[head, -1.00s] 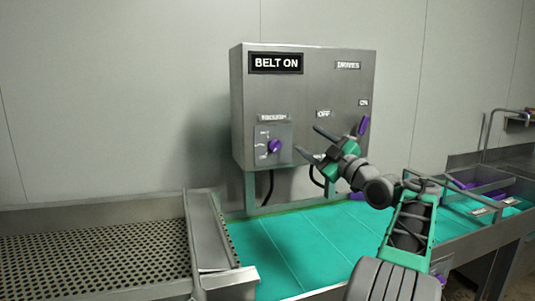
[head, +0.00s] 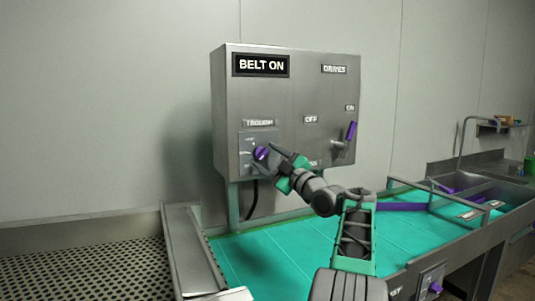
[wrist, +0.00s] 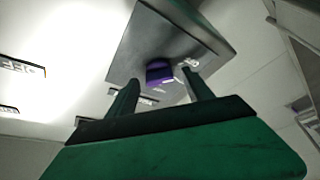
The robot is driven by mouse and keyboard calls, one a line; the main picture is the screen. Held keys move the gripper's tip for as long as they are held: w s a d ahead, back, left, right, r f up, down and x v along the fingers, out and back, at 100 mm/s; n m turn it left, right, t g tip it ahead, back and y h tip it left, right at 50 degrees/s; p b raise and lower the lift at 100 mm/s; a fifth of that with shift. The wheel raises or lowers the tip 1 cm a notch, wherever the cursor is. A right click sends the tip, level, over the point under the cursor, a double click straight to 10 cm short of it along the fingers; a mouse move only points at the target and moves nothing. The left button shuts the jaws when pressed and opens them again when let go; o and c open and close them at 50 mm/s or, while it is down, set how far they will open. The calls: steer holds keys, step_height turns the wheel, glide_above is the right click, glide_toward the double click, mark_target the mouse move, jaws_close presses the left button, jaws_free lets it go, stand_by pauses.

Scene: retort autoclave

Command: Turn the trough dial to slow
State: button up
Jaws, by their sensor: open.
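The trough dial is a purple knob (head: 261,153) on a small grey plate (head: 248,140) under the TROUGH label, at the lower left of the grey control box. My gripper (head: 277,157) is at the dial's right, with its fingers pointing towards it. In the wrist view the purple knob (wrist: 159,72) shows ahead, between the two open fingers (wrist: 158,95) and beyond their tips. I cannot tell whether a finger touches it. The plate's small markings are too blurred to read.
The control box (head: 290,90) carries a BELT ON sign (head: 261,66) and a purple-handled lever (head: 350,132) at right near the ON label. A green belt (head: 270,258) runs below. A perforated metal deck (head: 80,265) lies at left, and a sink area (head: 480,180) at right.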

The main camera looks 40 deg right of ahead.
steer(key=shift+w, duration=0.15)
steer(key=shift+c, duration=0.6)
jaws_close()
